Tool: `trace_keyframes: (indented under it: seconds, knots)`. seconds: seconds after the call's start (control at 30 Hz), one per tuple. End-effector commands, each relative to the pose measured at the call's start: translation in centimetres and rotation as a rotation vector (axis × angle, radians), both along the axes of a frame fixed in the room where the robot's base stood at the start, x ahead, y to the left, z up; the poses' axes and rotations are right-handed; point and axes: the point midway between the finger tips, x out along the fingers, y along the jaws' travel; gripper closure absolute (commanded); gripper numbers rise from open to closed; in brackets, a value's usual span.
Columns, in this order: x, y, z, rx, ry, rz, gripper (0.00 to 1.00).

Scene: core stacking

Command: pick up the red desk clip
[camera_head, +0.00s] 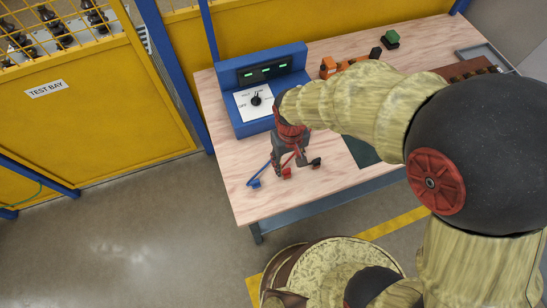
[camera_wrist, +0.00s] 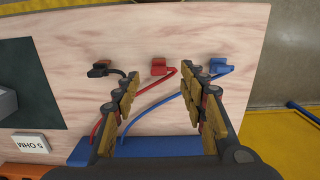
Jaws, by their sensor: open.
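The red desk clip (camera_head: 287,172) lies on the wooden table near its front edge, with a red lead attached. In the wrist view the red clip (camera_wrist: 159,67) lies ahead, in line with the gap between my fingers. My gripper (camera_head: 290,155) points down over it in the head view. In the wrist view my gripper (camera_wrist: 160,76) has its two fingers wide apart and nothing held between them. The red lead runs from the clip behind the left finger. I cannot tell the exact height of the fingertips above the clip.
A blue clip (camera_wrist: 218,66) lies right of the red one, and a black clip (camera_wrist: 103,68) lies left. A blue console (camera_head: 262,85) stands behind. The table edge (camera_wrist: 268,50) is close.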

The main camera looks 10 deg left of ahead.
Motion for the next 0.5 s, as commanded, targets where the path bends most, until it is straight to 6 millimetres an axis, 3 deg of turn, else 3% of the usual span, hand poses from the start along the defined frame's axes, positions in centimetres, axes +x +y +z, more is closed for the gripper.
trace_keyframes:
  seconds: [0.1,0.5]
  knots:
    - [1.0,0.6,0.1,0.018,-0.028,-0.006,0.58]
    - [0.9,0.5,-3.3,0.021,-0.032,-0.009,0.58]
